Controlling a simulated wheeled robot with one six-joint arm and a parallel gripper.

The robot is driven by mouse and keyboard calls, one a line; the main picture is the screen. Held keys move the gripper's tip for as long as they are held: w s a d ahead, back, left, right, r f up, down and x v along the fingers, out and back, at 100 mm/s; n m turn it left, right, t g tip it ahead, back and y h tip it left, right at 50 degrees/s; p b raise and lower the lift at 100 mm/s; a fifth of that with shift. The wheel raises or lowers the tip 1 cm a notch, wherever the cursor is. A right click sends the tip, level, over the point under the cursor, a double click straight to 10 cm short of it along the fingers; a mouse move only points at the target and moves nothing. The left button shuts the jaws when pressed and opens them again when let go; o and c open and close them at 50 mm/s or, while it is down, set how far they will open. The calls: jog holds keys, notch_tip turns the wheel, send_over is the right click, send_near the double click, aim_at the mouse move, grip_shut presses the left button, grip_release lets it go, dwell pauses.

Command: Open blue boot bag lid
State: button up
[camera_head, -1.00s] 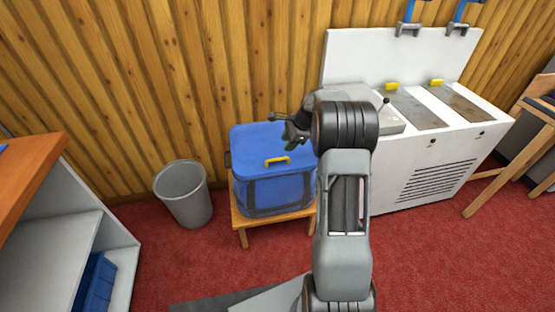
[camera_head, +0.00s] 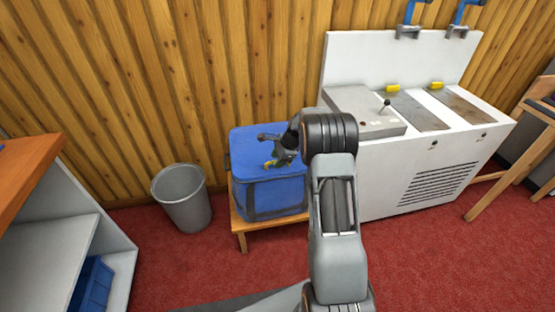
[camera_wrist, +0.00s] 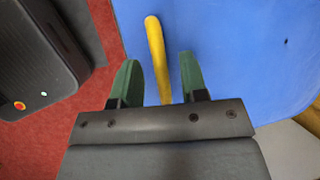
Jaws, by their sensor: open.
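The blue boot bag (camera_head: 262,195) sits on a small wooden stool (camera_head: 240,224) against the wall, its lid (camera_head: 245,140) lying shut. In the wrist view the blue lid (camera_wrist: 225,45) fills much of the picture, with its yellow handle (camera_wrist: 156,50) running between my fingers. My gripper (camera_wrist: 156,82) is open, with one green finger on each side of the handle and a gap showing on both sides. In the head view my gripper (camera_head: 273,150) is over the lid at the handle and hides most of it. I cannot tell the exact height of the fingertips over the lid.
A grey bin (camera_head: 183,198) stands left of the stool. A white machine cabinet (camera_head: 430,165) stands close on the right, with a lever (camera_head: 385,106) on its top. A shelf unit (camera_head: 60,240) is at the left edge. Red carpet (camera_head: 430,250) is clear in front.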

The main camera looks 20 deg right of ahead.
grip_shut()
jog(key=shift+r, duration=0.1)
dwell(0.3)
